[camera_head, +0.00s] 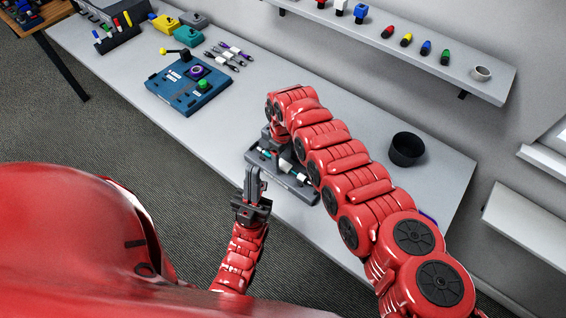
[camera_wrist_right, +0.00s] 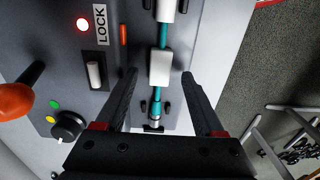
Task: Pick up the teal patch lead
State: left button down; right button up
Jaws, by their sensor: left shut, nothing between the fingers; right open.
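The teal patch lead (camera_wrist_right: 163,33) lies in a grey fixture (camera_wrist_right: 203,20) in the right wrist view. It has white blocks along it and a metal plug end, seated between small dark posts. My right gripper (camera_wrist_right: 159,78) is open, with one finger on each side of the lead near a white block; the fingers look apart from it. In the head view the fixture (camera_head: 301,188) lies near the table's front edge, and my right arm covers part of it. My left gripper (camera_head: 253,172) is shut and empty, in front of the fixture.
Beside the lead are a LOCK label with a lit red lamp (camera_wrist_right: 82,25), a rocker switch (camera_wrist_right: 95,76), a black knob (camera_wrist_right: 67,127) and an orange-knobbed lever (camera_wrist_right: 15,101). A black cup (camera_head: 405,149) stands right of my arm. A blue panel (camera_head: 187,88) lies further left.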

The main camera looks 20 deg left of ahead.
jog(key=shift+f, duration=0.75)
grip_shut()
